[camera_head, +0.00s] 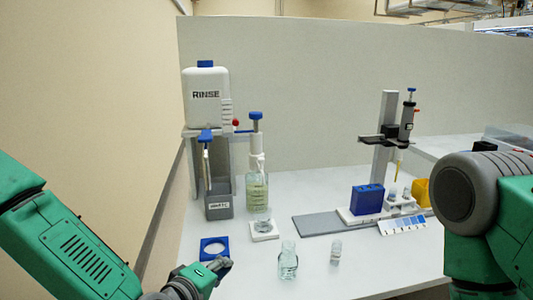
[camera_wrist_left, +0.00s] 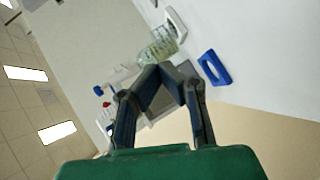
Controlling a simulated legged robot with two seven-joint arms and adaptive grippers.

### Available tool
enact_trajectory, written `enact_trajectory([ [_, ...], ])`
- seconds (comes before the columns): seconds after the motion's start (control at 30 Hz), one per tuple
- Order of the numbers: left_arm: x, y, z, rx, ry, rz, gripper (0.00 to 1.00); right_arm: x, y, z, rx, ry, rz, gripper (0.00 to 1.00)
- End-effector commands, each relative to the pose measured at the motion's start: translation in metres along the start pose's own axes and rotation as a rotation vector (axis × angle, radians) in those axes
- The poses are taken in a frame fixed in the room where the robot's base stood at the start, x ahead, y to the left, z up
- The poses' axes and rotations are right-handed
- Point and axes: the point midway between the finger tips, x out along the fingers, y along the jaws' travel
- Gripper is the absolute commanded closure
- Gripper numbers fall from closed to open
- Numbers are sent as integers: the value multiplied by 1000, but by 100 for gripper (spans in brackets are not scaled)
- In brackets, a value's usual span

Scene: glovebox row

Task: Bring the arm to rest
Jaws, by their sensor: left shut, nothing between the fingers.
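My left arm comes in from the lower left in the head view, with its left gripper (camera_head: 220,264) low at the front left of the table, near a blue square ring (camera_head: 214,248). In the left wrist view the left gripper (camera_wrist_left: 162,72) has its fingertips together with nothing between them. The blue ring also shows in that view (camera_wrist_left: 222,76), to the right of the fingers and apart from them. My right arm fills the right edge of the head view; its gripper is out of frame.
A RINSE tank (camera_head: 206,98) on a stand, a green-tinted bottle (camera_head: 257,190) and a dosing stand (camera_head: 382,150) with a blue block (camera_head: 367,200) stand farther back. A glass jar (camera_head: 288,265) and a small vial (camera_head: 336,252) stand at the front. A wall borders the left.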

Motion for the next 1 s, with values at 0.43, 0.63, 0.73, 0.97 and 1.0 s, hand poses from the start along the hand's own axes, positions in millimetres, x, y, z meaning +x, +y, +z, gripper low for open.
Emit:
enact_trajectory([
  [0.43,-126,-232,70,517,-427,-567,100,0,0,0,0,0,0,100],
  [0.63,-224,-310,59,735,-671,-820,100,0,0,0,0,0,0,100],
  [0.73,-257,-328,50,796,-751,-897,100,0,0,0,0,0,0,100],
  [0.97,-281,-338,44,840,-810,-952,100,0,0,0,-1,0,0,100],
  [1.0,-281,-338,44,839,-809,-952,100,0,0,0,-1,0,0,100],
])
